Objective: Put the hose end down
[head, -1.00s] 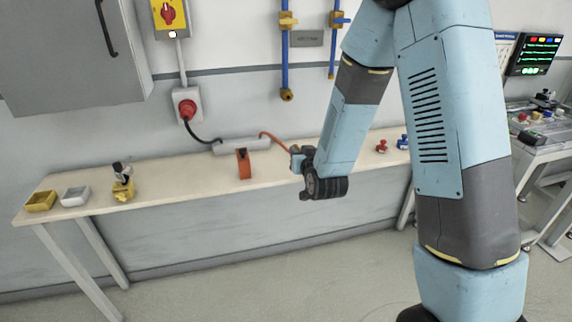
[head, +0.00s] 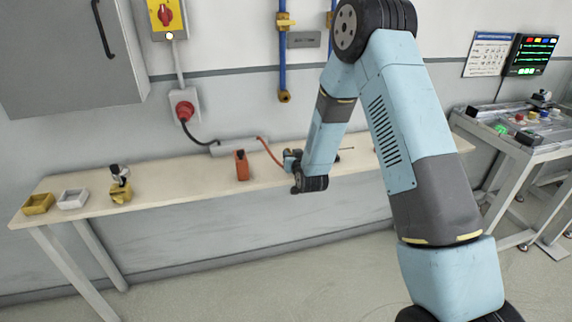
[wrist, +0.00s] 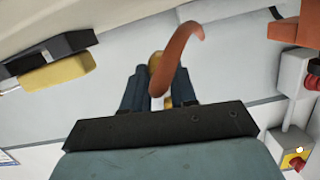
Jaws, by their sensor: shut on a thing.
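The orange hose (head: 268,152) rises from a grey bar at the back of the bench and curves down to my gripper (head: 287,158). In the wrist view the hose (wrist: 177,62) arcs up from between the two dark fingers of my gripper (wrist: 158,96). They are shut on the hose end (wrist: 156,62), of which a brass-coloured part shows. My gripper is low over the bench (head: 210,183), right of an orange block (head: 241,165). I cannot tell whether the hose end touches the bench.
Yellow and white trays (head: 72,199) and a yellow fixture (head: 120,188) stand on the bench's left. A red plug (head: 184,110) and a yellow switch box (head: 167,14) are on the wall. My arm hides part of the bench's right side.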

